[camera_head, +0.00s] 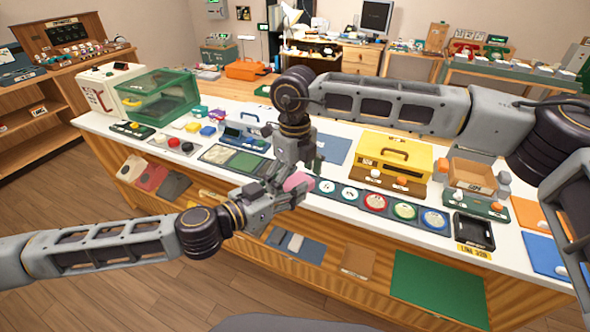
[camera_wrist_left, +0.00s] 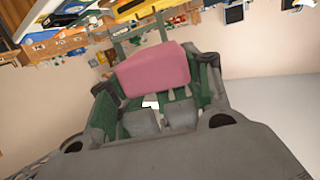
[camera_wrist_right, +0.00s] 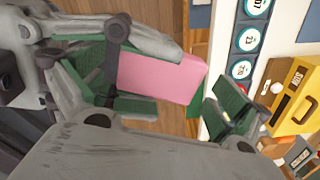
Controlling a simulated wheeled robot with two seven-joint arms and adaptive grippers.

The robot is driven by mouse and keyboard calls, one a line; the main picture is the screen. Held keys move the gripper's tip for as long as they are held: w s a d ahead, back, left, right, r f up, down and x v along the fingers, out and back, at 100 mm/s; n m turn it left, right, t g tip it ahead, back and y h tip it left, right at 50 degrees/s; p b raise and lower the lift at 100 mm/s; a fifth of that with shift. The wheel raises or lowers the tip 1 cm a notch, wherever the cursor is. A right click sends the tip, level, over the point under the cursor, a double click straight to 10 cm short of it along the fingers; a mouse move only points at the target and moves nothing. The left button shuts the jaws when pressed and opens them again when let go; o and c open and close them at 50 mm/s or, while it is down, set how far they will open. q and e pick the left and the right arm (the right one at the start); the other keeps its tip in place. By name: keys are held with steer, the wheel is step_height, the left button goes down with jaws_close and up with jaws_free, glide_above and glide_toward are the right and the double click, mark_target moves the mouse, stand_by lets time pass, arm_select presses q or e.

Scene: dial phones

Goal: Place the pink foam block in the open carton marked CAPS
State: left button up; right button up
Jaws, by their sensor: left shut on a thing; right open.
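The pink foam block (camera_head: 298,182) is held above the front edge of the white counter. My left gripper (camera_head: 287,196) is shut on it. The left wrist view shows the block (camera_wrist_left: 153,70) between its green-padded fingers. My right gripper (camera_head: 284,174) comes down over the block from above. In the right wrist view its open fingers (camera_wrist_right: 165,85) stand on either side of the block (camera_wrist_right: 162,76); I cannot tell whether they touch it. The open brown carton (camera_head: 472,176), with lettering on its front, stands at the counter's right; its inside looks empty.
A yellow box (camera_head: 393,160) stands left of the carton, and a black tray (camera_head: 474,232) lies in front of it. A row of round discs (camera_head: 375,202) runs along the counter's front. A green clear-sided case (camera_head: 160,96) is at the left.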

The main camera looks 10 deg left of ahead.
steer(key=shift+f, duration=0.5)
steer(key=c, duration=1)
arm_select(q)
steer(key=o, duration=0.9)
arm_select(e)
steer(key=shift+o, duration=0.2)
arm_select(q)
steer(key=shift+f, duration=0.1)
